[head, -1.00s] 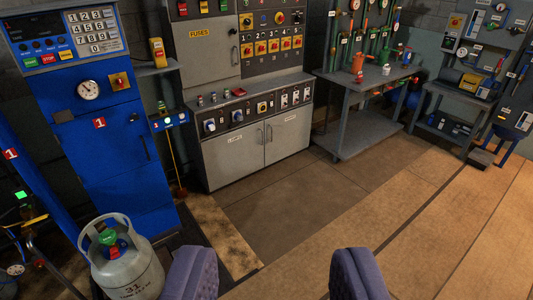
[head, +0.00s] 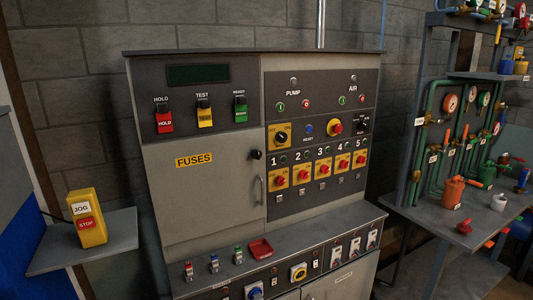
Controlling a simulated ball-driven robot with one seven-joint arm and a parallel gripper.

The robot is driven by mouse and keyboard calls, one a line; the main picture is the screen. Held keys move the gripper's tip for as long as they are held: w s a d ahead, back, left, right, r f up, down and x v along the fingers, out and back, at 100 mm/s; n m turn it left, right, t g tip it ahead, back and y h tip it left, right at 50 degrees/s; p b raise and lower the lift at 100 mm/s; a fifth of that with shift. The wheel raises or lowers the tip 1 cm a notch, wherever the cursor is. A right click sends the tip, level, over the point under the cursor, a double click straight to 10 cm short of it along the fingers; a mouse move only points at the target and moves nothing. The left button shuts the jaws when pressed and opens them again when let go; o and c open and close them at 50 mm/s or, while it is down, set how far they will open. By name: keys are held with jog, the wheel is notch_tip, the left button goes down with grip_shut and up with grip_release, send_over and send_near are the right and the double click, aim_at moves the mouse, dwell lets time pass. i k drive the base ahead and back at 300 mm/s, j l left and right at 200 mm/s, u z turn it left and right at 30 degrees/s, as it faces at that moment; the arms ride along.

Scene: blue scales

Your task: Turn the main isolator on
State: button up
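A grey control cabinet (head: 215,215) fills the middle of the head view. No readable label marks the main isolator, so I cannot tell which control it is. A black rotary knob on a yellow plate (head: 281,136) sits on the upper right panel. Below is a numbered row of red-on-yellow rotary switches (head: 320,172). A yellow-ringed dark rotary switch (head: 299,273) is low on the front ledge, beside a blue-and-white one (head: 254,291). My gripper is not in view.
The fuses door (head: 205,200) appears closed. A yellow jog/stop box (head: 87,218) stands on a shelf (head: 110,250) at left. A red tray (head: 260,249) and small toggles (head: 214,263) lie along the ledge. A bench with pipes and an orange canister (head: 453,192) is at right.

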aim_at(281, 138)
jog(key=i, duration=0.4)
jog(key=i+l+u, duration=0.25)
jog(key=i+l, duration=0.75)
jog(key=i, duration=0.2)
jog(key=i+l+u, duration=0.25)
jog(key=i+l, duration=0.85)
jog(key=l, duration=0.1)
